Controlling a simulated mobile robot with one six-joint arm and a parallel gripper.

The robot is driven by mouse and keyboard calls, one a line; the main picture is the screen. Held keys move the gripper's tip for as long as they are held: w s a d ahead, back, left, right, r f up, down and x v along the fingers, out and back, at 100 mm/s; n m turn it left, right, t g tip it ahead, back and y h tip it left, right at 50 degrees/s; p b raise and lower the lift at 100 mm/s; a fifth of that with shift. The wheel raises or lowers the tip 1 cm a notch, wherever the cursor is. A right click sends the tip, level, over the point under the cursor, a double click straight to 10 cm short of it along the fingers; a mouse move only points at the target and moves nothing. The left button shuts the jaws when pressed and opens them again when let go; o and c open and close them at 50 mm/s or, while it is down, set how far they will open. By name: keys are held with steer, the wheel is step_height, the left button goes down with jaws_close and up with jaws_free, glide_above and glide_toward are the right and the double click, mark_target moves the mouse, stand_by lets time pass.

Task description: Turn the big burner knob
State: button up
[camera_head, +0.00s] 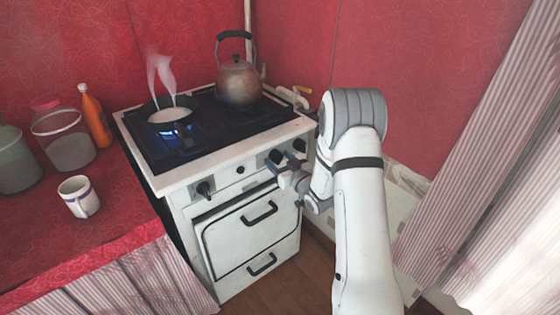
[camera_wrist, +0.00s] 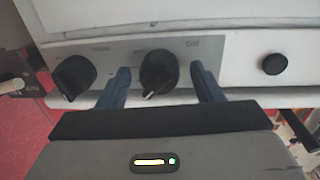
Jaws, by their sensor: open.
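The white stove (camera_head: 160,183) has black knobs along its front panel. In the wrist view, a round black knob (camera_wrist: 159,72) with a pointer ridge sits between my gripper's (camera_wrist: 162,84) two blue-grey fingers. The fingers are open, one on each side of it, with a narrow gap to each. In the head view my gripper (camera_head: 283,174) is at the right part of the panel, by this knob (camera_head: 276,157). Another similar black knob (camera_wrist: 74,76) is left of the fingers in the wrist view, and a smaller round one (camera_wrist: 274,64) is to the right.
A pan (camera_head: 169,113) steams over a blue flame on the stove top, and a kettle (camera_head: 238,82) stands behind. Oven handles (camera_head: 259,212) stick out below the panel. A mug (camera_head: 79,197), jars and an orange bottle (camera_head: 95,118) stand on the red counter at left.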

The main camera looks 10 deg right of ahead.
steer(key=shift+c, duration=0.2)
steer(key=c, duration=1)
steer(key=shift+o, duration=0.2)
steer(key=shift+m, duration=0.4)
steer(key=m+b, duration=0.1)
steer(key=m, duration=0.2)
steer(key=shift+r+m, duration=0.1)
steer(key=shift+m, duration=0.3)
steer(key=m, duration=0.4)
steer(key=shift+r+g+p, duration=0.15)
steer(key=shift+g+p, duration=0.15)
steer(key=shift+g, duration=0.1)
steer(key=m+p, duration=0.1)
steer(key=m, duration=0.3)
steer(key=shift+r+g+y+p, duration=0.1)
steer(key=shift+g+y+p, duration=0.2)
steer(key=shift+p, duration=0.05)
steer(key=shift+w+m+p, duration=0.1)
steer(key=shift+m+p, duration=0.8)
steer(key=shift+m, duration=1.1)
